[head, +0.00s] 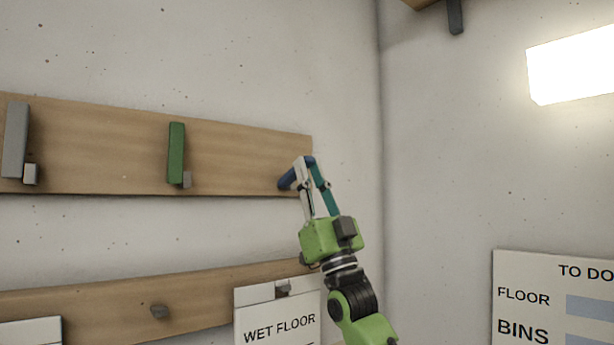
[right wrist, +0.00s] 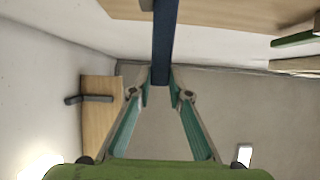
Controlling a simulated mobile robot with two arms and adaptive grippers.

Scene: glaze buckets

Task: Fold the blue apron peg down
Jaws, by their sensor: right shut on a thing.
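The blue apron peg (head: 287,181) is at the right end of the upper wooden board (head: 240,165) in the head view. It sticks out from the board, while the green and grey pegs stand upright along it. My right gripper (head: 309,170) is shut on the blue peg near its outer end and hides part of it. In the right wrist view the blue peg (right wrist: 164,45) comes down from the top to between the fingertips of the right gripper (right wrist: 159,92). My left gripper is in neither view.
A green peg (head: 176,152) and a grey peg (head: 15,140) are further left on the board. Below is a lower board (head: 110,305) with a WET FLOOR sign (head: 279,318). The wall corner is close on the right, with a TO DO board (head: 560,300) beyond.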

